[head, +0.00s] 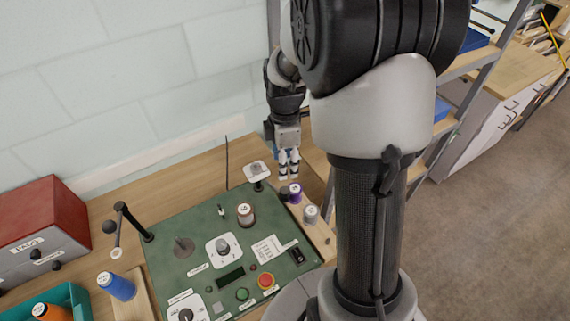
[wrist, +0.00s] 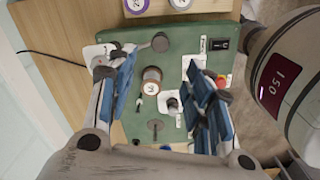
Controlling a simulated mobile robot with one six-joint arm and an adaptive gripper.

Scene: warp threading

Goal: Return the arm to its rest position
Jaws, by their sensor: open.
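My gripper (head: 289,167) hangs pointing down at the back of the table, above the far right part of the green panel (head: 200,250) in the head view. In the wrist view my gripper (wrist: 160,75) has its blue-padded fingers spread apart. Nothing is held between them. The panel (wrist: 180,50) lies below, with a brown spool (wrist: 152,76) standing on it and showing between the fingers. My arm's column and upper links fill the middle right of the head view and hide part of the table.
A purple spool (head: 295,192) and a pale spool (head: 311,214) stand right of the panel. A blue spool (head: 117,286), an orange spool (head: 52,313) in a teal bin (head: 78,297), and a red-topped drawer box (head: 40,225) are left. A pale wall is behind; shelving is right.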

